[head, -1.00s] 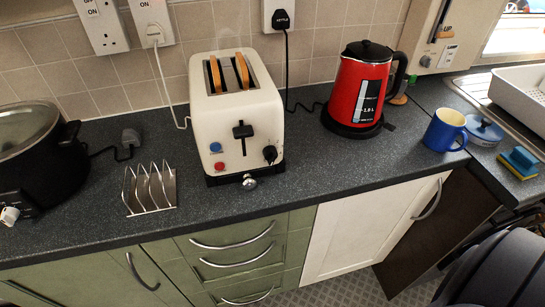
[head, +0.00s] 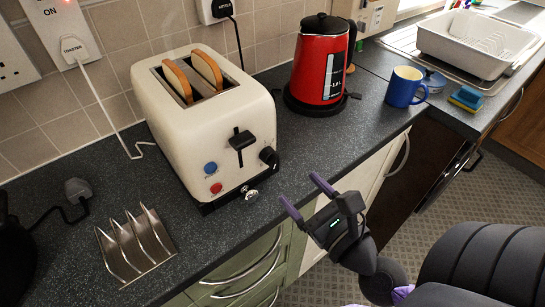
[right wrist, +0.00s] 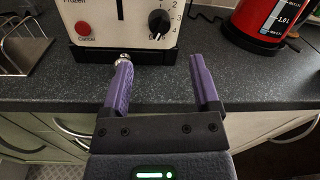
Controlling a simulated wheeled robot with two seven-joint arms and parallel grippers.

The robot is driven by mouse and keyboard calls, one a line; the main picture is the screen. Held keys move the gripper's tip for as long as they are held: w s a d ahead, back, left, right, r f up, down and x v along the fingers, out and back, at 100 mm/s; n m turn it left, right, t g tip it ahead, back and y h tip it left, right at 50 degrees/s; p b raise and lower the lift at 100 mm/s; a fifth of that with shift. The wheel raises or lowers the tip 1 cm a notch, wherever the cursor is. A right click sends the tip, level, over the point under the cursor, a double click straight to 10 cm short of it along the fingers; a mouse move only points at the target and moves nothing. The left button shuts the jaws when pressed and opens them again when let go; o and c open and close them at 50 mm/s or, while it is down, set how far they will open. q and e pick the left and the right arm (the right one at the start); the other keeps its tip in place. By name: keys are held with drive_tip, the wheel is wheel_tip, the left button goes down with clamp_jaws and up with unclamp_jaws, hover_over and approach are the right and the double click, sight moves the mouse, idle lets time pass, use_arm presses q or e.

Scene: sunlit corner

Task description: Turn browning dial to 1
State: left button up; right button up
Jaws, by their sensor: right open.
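The cream toaster (head: 205,120) stands on the dark worktop with two slices of bread (head: 207,69) in its slots. Its black browning dial (head: 269,156) is at the lower right of the front. In the right wrist view the dial (right wrist: 158,22) shows a white pointer mark and numbers around it; I cannot read its setting surely. My right gripper (head: 302,196) is open and empty, in front of the toaster and apart from it. In the right wrist view its purple fingers (right wrist: 164,80) point at the toaster's front, below the dial. My left gripper is out of view.
A round metal knob (head: 250,194) sticks out at the toaster's base. A red kettle (head: 321,62) stands behind right, with a blue mug (head: 405,87) beyond. A metal toast rack (head: 135,245) is on the left.

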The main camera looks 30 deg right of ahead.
sight(275, 162)
drive_tip(key=w+p, duration=0.1)
drive_tip(key=w, duration=0.1)
drive_tip(key=w+p, duration=0.1)
drive_tip(key=w, duration=0.1)
drive_tip(key=w+p, duration=0.1)
drive_tip(key=w, duration=0.2)
drive_tip(key=shift+w+a+r, duration=0.1)
drive_tip(key=shift+r, duration=0.15)
drive_tip(key=shift+w+f, duration=0.2)
drive_tip(key=shift+w, duration=0.45)
drive_tip(key=shift+c, duration=0.2)
clamp_jaws()
